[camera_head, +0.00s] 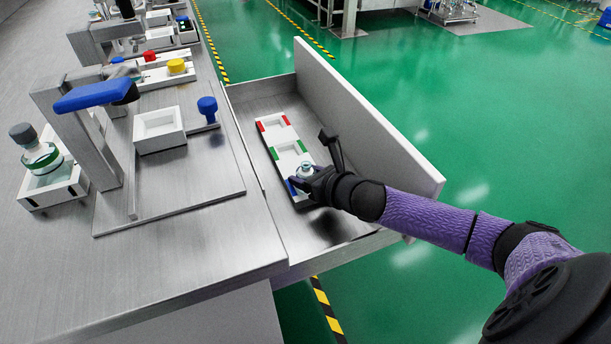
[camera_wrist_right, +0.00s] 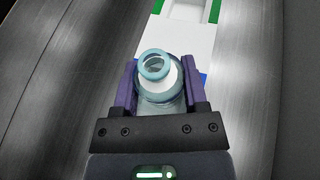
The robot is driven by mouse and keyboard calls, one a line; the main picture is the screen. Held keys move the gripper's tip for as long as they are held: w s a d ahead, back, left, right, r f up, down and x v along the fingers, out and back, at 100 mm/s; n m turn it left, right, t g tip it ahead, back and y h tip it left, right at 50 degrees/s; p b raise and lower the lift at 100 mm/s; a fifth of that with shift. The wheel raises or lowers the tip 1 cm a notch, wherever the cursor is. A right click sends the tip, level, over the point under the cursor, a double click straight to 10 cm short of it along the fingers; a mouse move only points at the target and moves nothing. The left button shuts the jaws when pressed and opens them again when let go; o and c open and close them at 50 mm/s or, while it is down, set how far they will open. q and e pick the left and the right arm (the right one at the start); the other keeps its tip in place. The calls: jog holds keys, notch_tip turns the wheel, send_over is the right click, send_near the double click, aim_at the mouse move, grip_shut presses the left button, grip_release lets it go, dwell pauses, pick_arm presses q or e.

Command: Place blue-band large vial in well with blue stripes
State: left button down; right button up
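A clear glass vial (camera_head: 306,169) with a pale blue, uncapped neck is at the front end of a white rack (camera_head: 279,134) in the open drawer. It also shows in the right wrist view (camera_wrist_right: 160,75). My right gripper (camera_wrist_right: 160,82) has its two purple fingers against the vial's sides. In the head view this gripper (camera_head: 308,180) covers much of the front well, beside a blue stripe (camera_head: 291,187). The vial's lower body and any band are hidden, so I cannot tell how deep it sits. The other wells have red and green stripes. My left gripper is out of view.
The drawer's tall front panel (camera_head: 350,110) stands beside my right arm. On the bench are a green-banded vial with a grey cap (camera_head: 38,155), a blue-handled press (camera_head: 95,95), an empty white holder (camera_head: 159,130) and a blue knob (camera_head: 207,108). The drawer floor around the rack is clear.

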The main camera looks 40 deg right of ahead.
jog(key=o, duration=0.5)
jog(key=shift+c, duration=0.2)
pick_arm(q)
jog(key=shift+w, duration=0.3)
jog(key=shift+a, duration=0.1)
pick_arm(e)
jog(key=shift+r, duration=0.25)
jog(key=p+v, duration=0.6)
jog(key=v, duration=0.5)
jog(key=shift+r+p, duration=0.1)
jog(key=shift+p, duration=0.25)
jog(key=shift+s, duration=0.5)
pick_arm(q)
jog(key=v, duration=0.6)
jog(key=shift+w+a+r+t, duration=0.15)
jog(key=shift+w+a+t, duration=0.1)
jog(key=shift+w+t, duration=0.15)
